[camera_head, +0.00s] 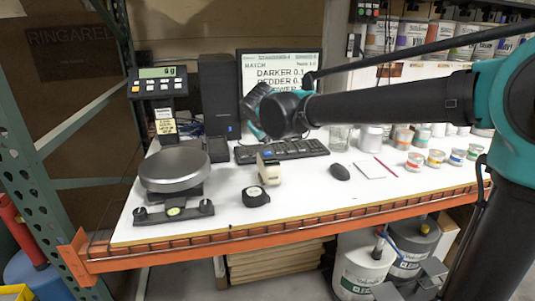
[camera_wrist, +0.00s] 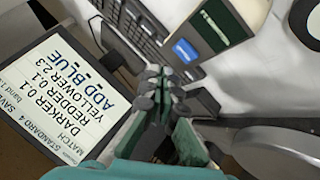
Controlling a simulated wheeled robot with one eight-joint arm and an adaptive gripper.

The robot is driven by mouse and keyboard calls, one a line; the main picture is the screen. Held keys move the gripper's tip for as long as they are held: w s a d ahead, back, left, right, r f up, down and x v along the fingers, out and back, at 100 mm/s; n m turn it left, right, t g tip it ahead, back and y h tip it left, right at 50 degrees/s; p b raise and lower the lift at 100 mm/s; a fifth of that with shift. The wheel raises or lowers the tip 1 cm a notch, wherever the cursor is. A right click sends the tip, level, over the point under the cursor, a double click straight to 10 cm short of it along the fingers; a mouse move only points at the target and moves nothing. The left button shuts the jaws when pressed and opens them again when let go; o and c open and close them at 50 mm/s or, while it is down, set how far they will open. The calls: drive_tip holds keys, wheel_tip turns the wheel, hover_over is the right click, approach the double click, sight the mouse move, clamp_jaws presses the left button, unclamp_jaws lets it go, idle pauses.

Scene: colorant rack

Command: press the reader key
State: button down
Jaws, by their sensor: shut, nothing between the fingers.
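The reader (camera_head: 269,169) is a small pale device standing on the white bench in front of the keyboard. In the wrist view the reader (camera_wrist: 224,22) shows a dark screen and a blue key (camera_wrist: 185,50). My gripper (camera_wrist: 163,76) is shut and empty, its fingertips appearing just left of and below the blue key. I cannot tell the height gap; no contact is clear. In the head view my gripper is partly hidden by my arm, above and behind the reader.
A monitor (camera_head: 254,75) stands behind; in the wrist view its screen (camera_wrist: 55,95) reads "ADD BLUE". The keyboard (camera_head: 282,151) lies behind the reader. Several small cans stand farther right.

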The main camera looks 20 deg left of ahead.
sight(267, 154)
drive_tip(key=shift+r, duration=1.6)
